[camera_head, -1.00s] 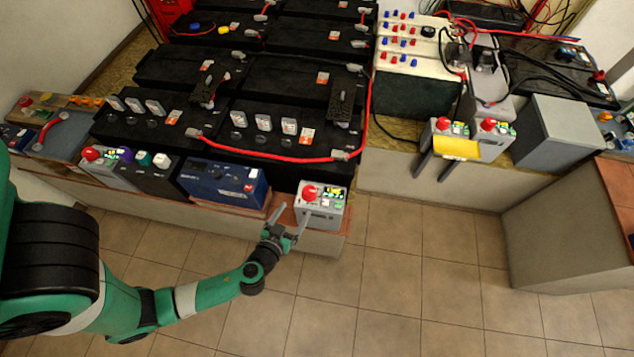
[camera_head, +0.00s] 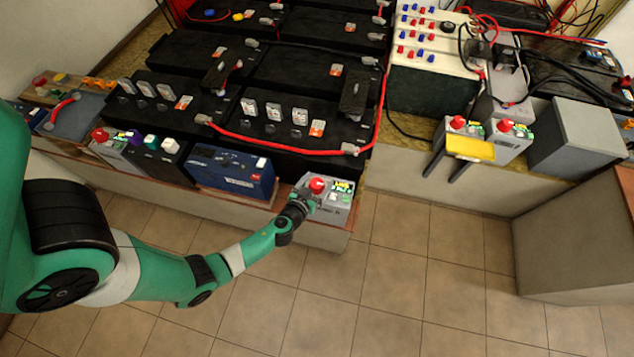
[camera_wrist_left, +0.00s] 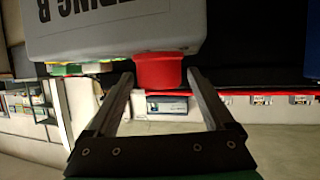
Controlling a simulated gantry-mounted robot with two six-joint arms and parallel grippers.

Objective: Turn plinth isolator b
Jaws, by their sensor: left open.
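The task's isolator appears to be the grey box (camera_head: 337,207) with a red knob (camera_head: 317,185) at the front right end of the low plinth. In the left wrist view the box (camera_wrist_left: 115,30) is upside down, with dark lettering ending in B, and its red knob (camera_wrist_left: 157,70) faces the gripper. My left gripper (camera_head: 308,204) is at the front of this box. In the wrist view its open fingers (camera_wrist_left: 160,78) stand on either side of the knob, with a visible gap. The right gripper is not in view.
A blue box (camera_head: 232,171) stands left on the same ledge. Black batteries (camera_head: 305,90) with a red cable (camera_head: 275,147) lie behind. Farther right are two grey red-knobbed boxes (camera_head: 510,143) and a yellow plate (camera_head: 470,149). The tiled floor (camera_head: 390,270) in front is clear.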

